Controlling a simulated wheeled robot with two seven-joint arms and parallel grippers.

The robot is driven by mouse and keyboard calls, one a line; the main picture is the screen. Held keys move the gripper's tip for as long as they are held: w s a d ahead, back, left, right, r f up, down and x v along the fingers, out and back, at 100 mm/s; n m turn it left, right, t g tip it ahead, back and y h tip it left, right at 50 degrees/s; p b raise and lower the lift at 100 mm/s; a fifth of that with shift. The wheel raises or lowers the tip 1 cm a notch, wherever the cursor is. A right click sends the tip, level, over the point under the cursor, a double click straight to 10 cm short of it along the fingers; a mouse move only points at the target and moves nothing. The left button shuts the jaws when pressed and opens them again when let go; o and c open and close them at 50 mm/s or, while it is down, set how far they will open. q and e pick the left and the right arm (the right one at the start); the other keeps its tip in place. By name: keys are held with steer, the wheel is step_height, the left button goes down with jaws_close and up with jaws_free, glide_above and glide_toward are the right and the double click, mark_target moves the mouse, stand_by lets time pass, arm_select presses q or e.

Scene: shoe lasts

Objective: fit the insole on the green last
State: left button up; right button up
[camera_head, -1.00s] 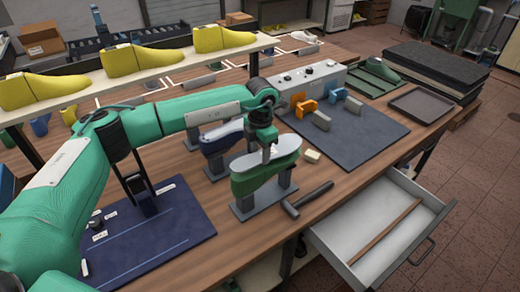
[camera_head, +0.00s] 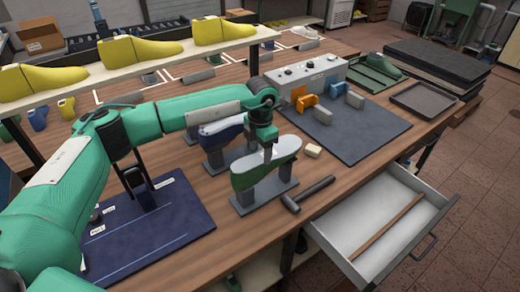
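The green last (camera_head: 245,179) stands sole up on a grey two-post stand (camera_head: 266,194) near the front of the bench. The pale insole (camera_head: 278,152) lies along its upturned sole, with a green edge showing around it; I see no clear gap between them. My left gripper (camera_head: 268,155) points down onto the insole at about its middle. Its fingertips are small and partly hidden, so I cannot tell whether they are shut on the insole. My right gripper is not in view.
A blue last (camera_head: 222,137) stands just behind. A hammer (camera_head: 306,194) lies right of the stand, near a small cream block (camera_head: 313,151). An open drawer (camera_head: 350,222) juts out in front. A dark mat (camera_head: 360,140) and a control box (camera_head: 300,75) are farther right.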

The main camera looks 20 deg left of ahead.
arm_select(q)
steer(key=shift+o, duration=0.9)
steer(key=shift+r, duration=0.2)
step_height(320, 180, up, 14)
steer(key=b, duration=0.4)
steer(key=shift+f+b, duration=0.25)
steer(key=shift+b, duration=0.05)
